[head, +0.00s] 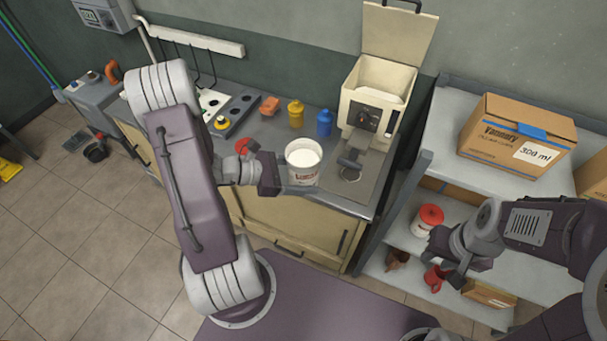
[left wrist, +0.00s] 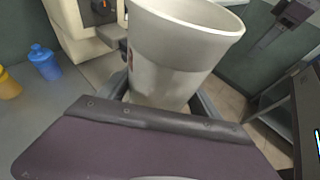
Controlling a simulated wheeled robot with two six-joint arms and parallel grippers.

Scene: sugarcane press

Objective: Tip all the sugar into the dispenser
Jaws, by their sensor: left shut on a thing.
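A white tub (head: 303,165) with red print on its side holds white sugar and looks about upright at the front of the counter. My left gripper (head: 291,187) is shut on the tub's lower part from the left. In the left wrist view the tub (left wrist: 175,65) stands between the fingers; its contents are hidden there. The cream dispenser (head: 366,112) stands behind and to the right of the tub, its lid (head: 400,33) raised and its top open. Its body also shows in the left wrist view (left wrist: 82,35). My right gripper (head: 462,279) is low by the shelves; its finger gap is unclear.
A yellow bottle (head: 296,114) and a blue bottle (head: 324,123) stand left of the dispenser. The shelf unit at right carries a cardboard box (head: 517,135), a red-lidded container (head: 428,219) and a red mug (head: 433,279). A red round object (head: 243,145) lies behind my left wrist.

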